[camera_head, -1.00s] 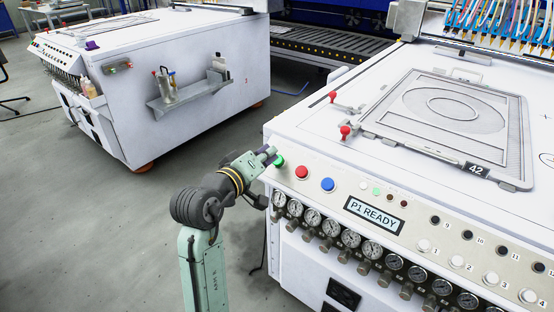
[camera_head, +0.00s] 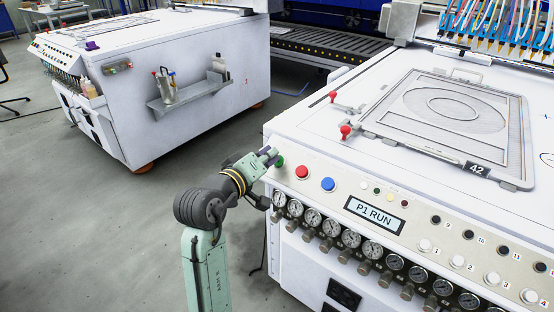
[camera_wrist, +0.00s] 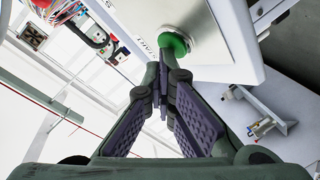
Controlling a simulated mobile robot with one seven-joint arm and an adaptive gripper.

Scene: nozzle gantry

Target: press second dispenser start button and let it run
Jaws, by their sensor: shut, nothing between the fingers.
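The near white dispenser machine (camera_head: 300,122) has a sloped front panel with a green button (camera_head: 280,161), a red button (camera_head: 302,172) and a blue button (camera_head: 328,184). Its display (camera_head: 375,213) reads "P1 RUN". My gripper (camera_head: 270,154) is shut and empty, with its fingertips right beside the green button at the panel's left end. In the wrist view the closed fingertips (camera_wrist: 164,78) sit just short of the round green button (camera_wrist: 174,44); I cannot tell whether they touch it.
Gauges and knobs (camera_head: 351,239) line the panel's lower edge. A framed screen (camera_head: 455,115) lies on the machine top beside red-knobbed clamps (camera_head: 346,131), under coloured nozzles (camera_head: 500,25). A second white machine (camera_head: 185,65) stands left, with grey floor (camera_head: 110,215) between.

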